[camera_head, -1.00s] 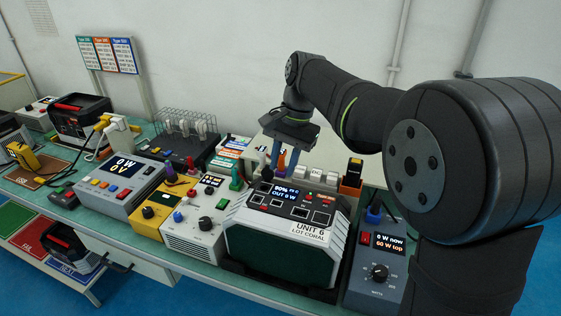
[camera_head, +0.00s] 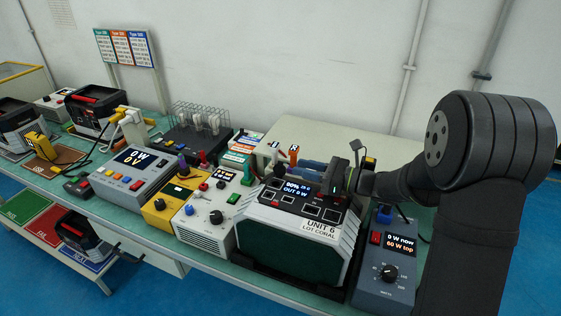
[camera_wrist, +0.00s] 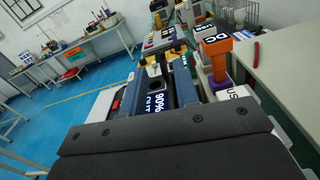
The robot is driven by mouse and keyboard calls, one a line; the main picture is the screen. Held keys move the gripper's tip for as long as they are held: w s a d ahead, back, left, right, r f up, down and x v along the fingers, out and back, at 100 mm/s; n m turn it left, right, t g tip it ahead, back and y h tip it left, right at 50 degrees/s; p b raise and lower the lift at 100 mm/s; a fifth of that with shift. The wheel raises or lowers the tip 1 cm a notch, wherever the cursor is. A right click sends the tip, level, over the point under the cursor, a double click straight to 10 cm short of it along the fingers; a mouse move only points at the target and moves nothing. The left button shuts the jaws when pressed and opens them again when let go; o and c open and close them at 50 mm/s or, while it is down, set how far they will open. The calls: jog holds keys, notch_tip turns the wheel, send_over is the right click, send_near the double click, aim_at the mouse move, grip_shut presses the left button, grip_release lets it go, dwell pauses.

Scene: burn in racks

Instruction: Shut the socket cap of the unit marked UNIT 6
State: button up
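UNIT 6 (camera_head: 321,227) is a large grey and black box with a dark green front. Its lit display (camera_head: 297,189) and several square ports lie on the sloping top panel. A small black piece (camera_head: 280,171), possibly the socket cap, stands at the panel's back left; its angle is unclear. My gripper (camera_head: 297,168) lies low and sideways along the back of the unit, blue fingers pointing left. In the wrist view my gripper (camera_wrist: 158,74) shows blue fingers apart, with a grey panel and a dark round socket (camera_wrist: 155,84) between them. I cannot tell whether anything touches.
A grey power box (camera_head: 386,268) stands close on the right, and a white unit (camera_head: 207,222) on the left. An orange DC block (camera_wrist: 214,50) stands beside the fingers in the wrist view. A pale raised surface (camera_head: 350,148) lies behind.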

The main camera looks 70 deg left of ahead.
aim_at(280, 168)
jog(key=x, duration=0.7)
jog(key=shift+a+f, duration=0.1)
jog(key=shift+a, duration=0.15)
